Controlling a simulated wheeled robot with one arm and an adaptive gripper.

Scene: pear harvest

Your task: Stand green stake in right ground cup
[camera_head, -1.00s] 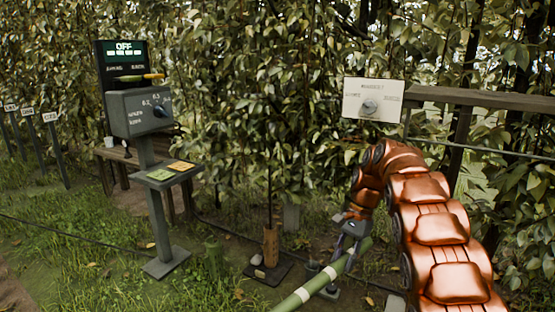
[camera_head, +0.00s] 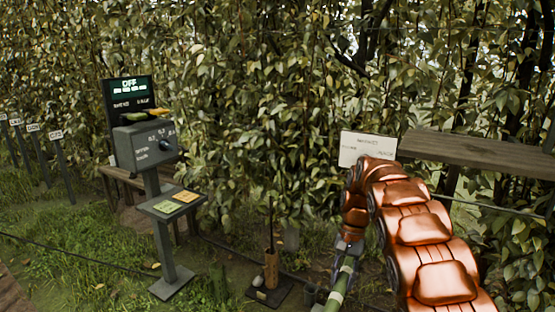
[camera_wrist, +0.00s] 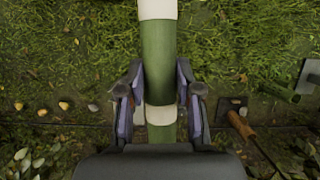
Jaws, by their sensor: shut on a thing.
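My gripper (camera_wrist: 160,105) is shut on the green stake (camera_wrist: 158,55), a thick green pole with pale bands. In the wrist view, the stake runs up and down the picture between both fingers, over grass. In the head view, the stake (camera_head: 340,285) slants down to the bottom edge, and its lower part is out of frame. My gripper in that view (camera_head: 347,256) is partly hidden by my copper arm. A small dark grey cup-like thing (camera_head: 309,293) stands on the ground just left of the stake. I cannot tell whether it is the right ground cup.
A grey control stand (camera_head: 163,240) with an OFF screen (camera_head: 130,95) is further left. A white panel (camera_head: 362,148) and a wooden rail (camera_head: 480,155) are behind my arm. Dense foliage fills the back.

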